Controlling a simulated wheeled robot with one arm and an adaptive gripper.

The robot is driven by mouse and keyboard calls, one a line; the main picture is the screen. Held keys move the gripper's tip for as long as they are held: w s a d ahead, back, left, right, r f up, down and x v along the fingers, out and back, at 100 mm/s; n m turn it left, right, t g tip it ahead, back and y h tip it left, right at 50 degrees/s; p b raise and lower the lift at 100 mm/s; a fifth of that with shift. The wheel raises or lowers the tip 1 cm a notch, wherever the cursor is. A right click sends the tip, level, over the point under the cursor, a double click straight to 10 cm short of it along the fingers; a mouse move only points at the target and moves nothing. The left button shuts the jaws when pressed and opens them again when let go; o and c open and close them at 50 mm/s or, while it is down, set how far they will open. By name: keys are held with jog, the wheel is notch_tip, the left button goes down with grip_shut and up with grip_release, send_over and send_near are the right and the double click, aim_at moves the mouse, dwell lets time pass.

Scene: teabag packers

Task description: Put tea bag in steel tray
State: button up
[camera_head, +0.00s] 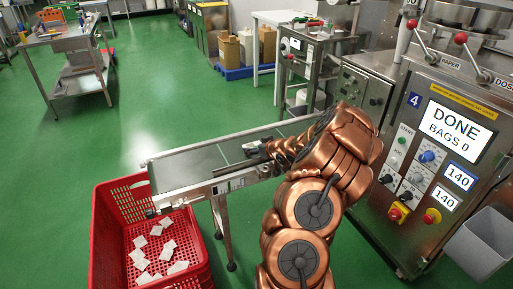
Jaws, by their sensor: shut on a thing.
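My gripper (238,165) is at the end of my copper-coloured arm, low over the conveyor belt. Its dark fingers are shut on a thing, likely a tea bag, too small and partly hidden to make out. A small pale patch (251,147) shows beside the gripper; I cannot tell what it is. Several loose white tea bags (168,249) lie in the red crate (103,240) below the conveyor's left end. No steel tray can be made out clearly; a steel table (75,44) with items on it stands at the far upper left.
The conveyor (180,167) runs from the packing machine (440,140) towards the crate. The machine's screen (458,132) reads "DONE BAGS 0". A grey bin (482,243) hangs at the lower right. The green floor (150,85) is clear between conveyor and steel table.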

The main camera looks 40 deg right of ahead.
jog(key=o, duration=0.5)
jog(key=shift+r, duration=0.15)
jog(key=p+v, duration=0.1)
jog(key=v, duration=1.1)
